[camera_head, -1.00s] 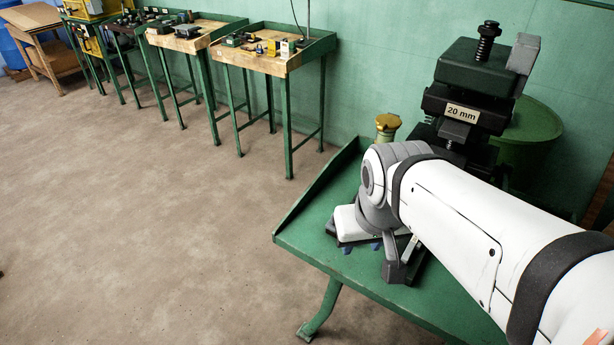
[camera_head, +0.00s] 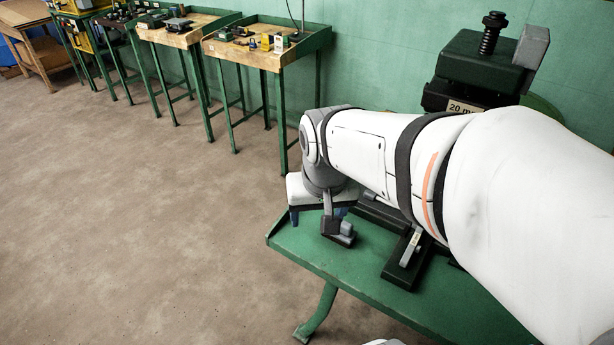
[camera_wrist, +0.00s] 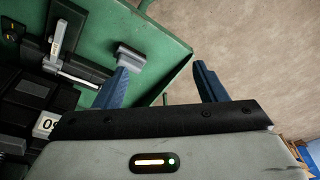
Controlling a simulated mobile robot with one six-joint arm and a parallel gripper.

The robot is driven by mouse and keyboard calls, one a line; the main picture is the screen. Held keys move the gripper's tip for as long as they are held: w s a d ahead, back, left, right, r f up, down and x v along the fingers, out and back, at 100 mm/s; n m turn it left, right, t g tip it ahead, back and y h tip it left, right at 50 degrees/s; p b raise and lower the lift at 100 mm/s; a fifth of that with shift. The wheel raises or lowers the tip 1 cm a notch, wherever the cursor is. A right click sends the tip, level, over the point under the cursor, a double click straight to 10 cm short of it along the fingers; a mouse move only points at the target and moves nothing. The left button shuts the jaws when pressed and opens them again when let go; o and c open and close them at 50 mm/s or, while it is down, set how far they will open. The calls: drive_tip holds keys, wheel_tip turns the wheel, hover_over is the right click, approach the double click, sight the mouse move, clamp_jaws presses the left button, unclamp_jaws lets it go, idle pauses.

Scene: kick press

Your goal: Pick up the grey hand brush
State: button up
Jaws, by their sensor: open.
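The grey hand brush (camera_wrist: 130,56) appears to be the small light grey block lying on the green table near its edge in the wrist view. Its lower part is overlapped by my left finger; whether they touch I cannot tell. My gripper (camera_wrist: 160,68) is open, with two blue fingers apart and nothing between them. The brush lies at the left finger, not centred between the two.
The green table (camera_head: 345,275) carries a dark press (camera_head: 478,68) at the back, with a black base and a metal lever (camera_head: 410,247) right of my gripper. The lever also shows in the wrist view (camera_wrist: 57,40). Open floor (camera_head: 150,230) lies left; workbenches (camera_head: 265,50) stand behind.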

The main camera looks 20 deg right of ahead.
drive_tip(key=o, duration=0.4)
drive_tip(key=w+d+f+m, duration=0.1)
drive_tip(key=w+f, duration=0.1)
drive_tip(key=w+d+f+m+g+b, duration=0.1)
drive_tip(key=w+d+f, duration=0.1)
drive_tip(key=w+f, duration=0.1)
drive_tip(key=w+d+f+m+b, duration=0.1)
drive_tip(key=w+d+f+m, duration=0.1)
drive_tip(key=w, duration=0.1)
drive_tip(key=shift+w+d+f, duration=0.25)
drive_tip(key=shift+f, duration=0.1)
drive_tip(key=o, duration=0.3)
drive_tip(key=w+d+f+m+b, duration=0.1)
drive_tip(key=w+d+f, duration=0.1)
drive_tip(key=f, duration=0.1)
drive_tip(key=w+d+f+m+g, duration=0.1)
drive_tip(key=w+d+f, duration=0.1)
drive_tip(key=f, duration=0.1)
drive_tip(key=w+d+f+m+b, duration=0.1)
drive_tip(key=w+d+f+m, duration=0.1)
drive_tip(key=d+f, duration=0.1)
drive_tip(key=shift+w+f+g+b, duration=0.1)
drive_tip(key=shift+f+g+b, duration=0.25)
drive_tip(key=shift+f, duration=0.2)
drive_tip(key=shift+w+f+p, duration=0.2)
drive_tip(key=shift+f+p, duration=0.15)
drive_tip(key=shift+f, duration=3.85)
